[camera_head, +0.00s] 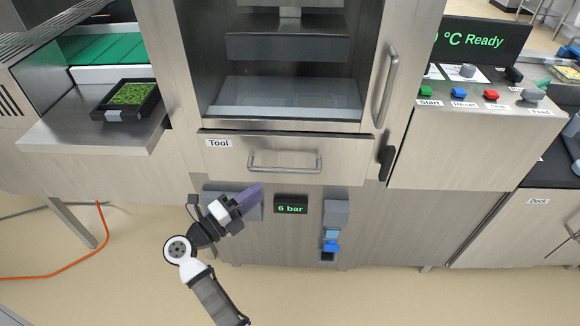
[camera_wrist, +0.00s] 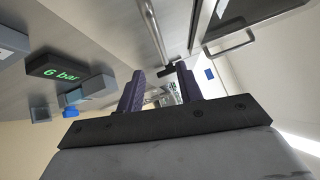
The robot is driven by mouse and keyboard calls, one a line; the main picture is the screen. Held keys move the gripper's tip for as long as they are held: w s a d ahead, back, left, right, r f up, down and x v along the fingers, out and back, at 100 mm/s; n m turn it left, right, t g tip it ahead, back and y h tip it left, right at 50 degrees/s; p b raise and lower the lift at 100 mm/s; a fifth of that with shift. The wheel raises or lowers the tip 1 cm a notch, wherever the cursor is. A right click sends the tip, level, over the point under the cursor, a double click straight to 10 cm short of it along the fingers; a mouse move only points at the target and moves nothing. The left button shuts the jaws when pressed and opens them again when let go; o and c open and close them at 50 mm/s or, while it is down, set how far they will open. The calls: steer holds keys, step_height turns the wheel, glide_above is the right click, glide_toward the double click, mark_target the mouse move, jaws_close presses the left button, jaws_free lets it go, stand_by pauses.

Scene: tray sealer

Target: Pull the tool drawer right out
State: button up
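The tool drawer (camera_head: 230,160) has a steel front labelled "Tool", below the glazed chamber. It looks closed, with its front about level with the machine face. Its horizontal bar handle (camera_head: 285,169) is in plain view in the head view. My gripper (camera_head: 255,192) has purple fingers and is below and left of the handle, apart from it. In the wrist view my gripper (camera_wrist: 161,80) is open, with a clear gap between the fingers and nothing held. A metal bar runs above the fingers there; I cannot tell for sure that it is the drawer handle.
A "6 bar" display (camera_head: 291,204) sits under the drawer, and also shows in the wrist view (camera_wrist: 58,72). A blue-knobbed valve (camera_head: 331,246) is right of it. The chamber's upright handle (camera_head: 386,88) and a black latch (camera_head: 386,162) are right of the drawer. The floor in front looks clear.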

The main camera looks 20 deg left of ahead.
mark_target(286, 171)
steer(key=p+x, duration=0.2)
steer(key=x, duration=0.9)
jaws_close()
